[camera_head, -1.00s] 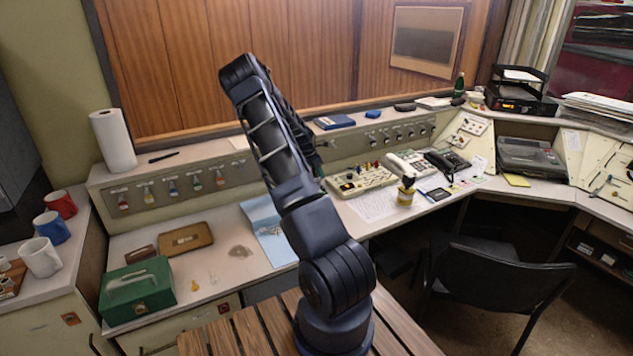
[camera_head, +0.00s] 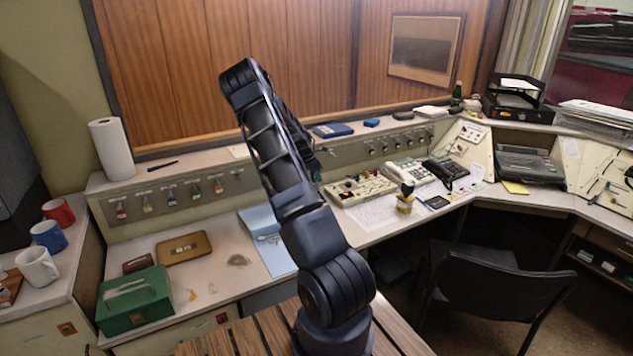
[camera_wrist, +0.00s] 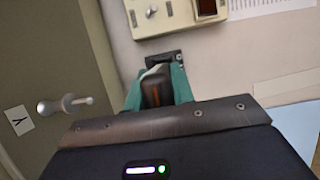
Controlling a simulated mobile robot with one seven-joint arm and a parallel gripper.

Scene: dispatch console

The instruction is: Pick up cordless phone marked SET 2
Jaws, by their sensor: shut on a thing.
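In the wrist view my gripper (camera_wrist: 160,90) has its two teal fingers closed on a dark handset-like thing (camera_wrist: 153,93) with pale edges and a reddish-orange patch. It looks like a cordless phone, but no SET 2 marking can be read. A small black piece (camera_wrist: 164,58) shows just beyond it, against the pale desk surface. I cannot tell whether the held thing touches the desk or that piece. In the head view my arm hides the held thing and most of the gripper.
A cream switch box (camera_head: 360,188) stands close beyond the gripper. A blue folder (camera_head: 268,240), brown tray (camera_head: 184,247) and green cash box (camera_head: 135,300) lie left.

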